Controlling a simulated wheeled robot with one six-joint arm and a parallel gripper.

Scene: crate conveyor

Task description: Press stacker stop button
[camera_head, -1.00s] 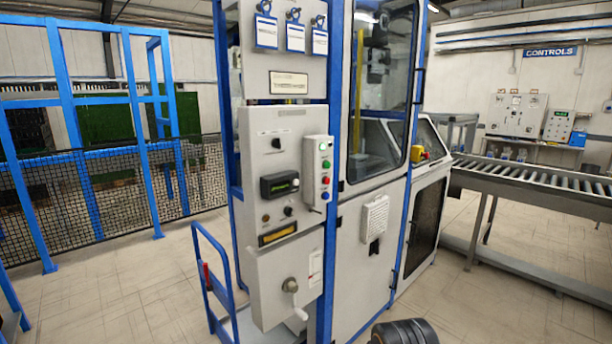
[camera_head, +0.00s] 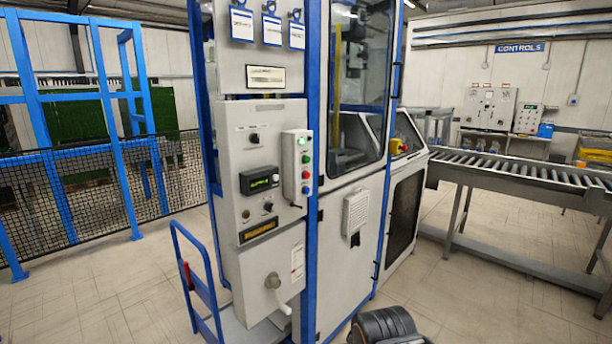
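A tall grey control cabinet (camera_head: 228,130) with blue posts stands left of centre. A narrow light-grey button box (camera_head: 290,165) sits on its right front edge. The box carries a column of small buttons, among them a red button (camera_head: 306,174) below a green one (camera_head: 306,158) and above a blue one (camera_head: 306,190). Their labels are too small to read. A yellow box with a red button (camera_head: 398,146) is on the machine enclosure further right. Nothing touches these buttons. My gripper is not in view; only a dark rounded part, apparently of my arm, shows at the bottom edge.
A blue hand truck (camera_head: 205,270) stands at the cabinet's lower left. A roller conveyor (camera_head: 520,175) runs along the right. Black mesh fencing (camera_head: 60,195) is at the left. Bare tiled floor lies in front of the fence and the conveyor.

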